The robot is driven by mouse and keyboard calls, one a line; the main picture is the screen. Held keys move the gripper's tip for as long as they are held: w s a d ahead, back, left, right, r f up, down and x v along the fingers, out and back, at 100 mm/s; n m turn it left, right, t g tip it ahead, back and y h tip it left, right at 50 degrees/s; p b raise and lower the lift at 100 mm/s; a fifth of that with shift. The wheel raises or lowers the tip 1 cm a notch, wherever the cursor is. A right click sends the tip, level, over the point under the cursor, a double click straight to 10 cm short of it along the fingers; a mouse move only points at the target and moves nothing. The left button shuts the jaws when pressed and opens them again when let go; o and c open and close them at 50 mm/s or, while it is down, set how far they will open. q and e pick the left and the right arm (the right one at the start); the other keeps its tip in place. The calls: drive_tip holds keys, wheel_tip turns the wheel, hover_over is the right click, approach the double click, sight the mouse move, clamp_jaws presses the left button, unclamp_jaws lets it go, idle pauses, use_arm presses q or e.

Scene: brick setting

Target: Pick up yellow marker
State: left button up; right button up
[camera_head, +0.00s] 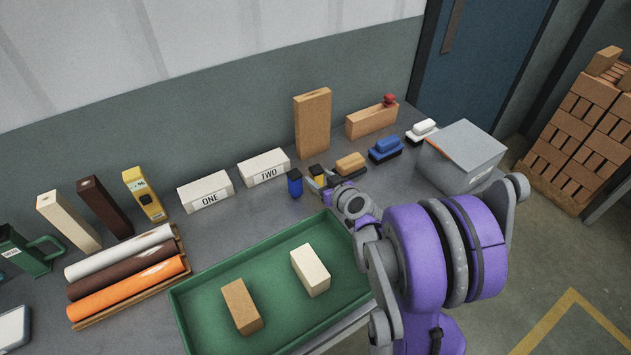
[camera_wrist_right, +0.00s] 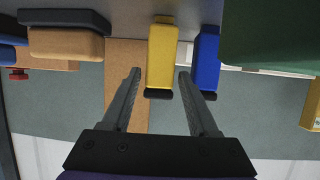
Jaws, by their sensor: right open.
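The yellow marker (camera_head: 318,174) is a short blocky piece with a dark top, standing on the grey bench right of the blue marker (camera_head: 295,184). In the right wrist view the yellow marker (camera_wrist_right: 162,52) shows upside down, its black end toward me, with the blue marker (camera_wrist_right: 207,58) beside it. My right gripper (camera_head: 321,184) is open and empty, right at the yellow marker and partly covering it. In the wrist view its two fingertips (camera_wrist_right: 160,74) lie either side of the yellow marker, with gaps on both sides; contact is not visible. My left gripper is not in view.
A green tray (camera_head: 189,318) with two bricks lies in front. Brushes with tan (camera_head: 350,162), blue (camera_head: 386,148) and white (camera_head: 423,129) parts stand to the right.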

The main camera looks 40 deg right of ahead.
drive_tip(key=x, duration=0.5)
drive_tip(key=shift+w+d+r, duration=0.1)
drive_tip(key=shift+w, duration=0.15)
clamp_jaws()
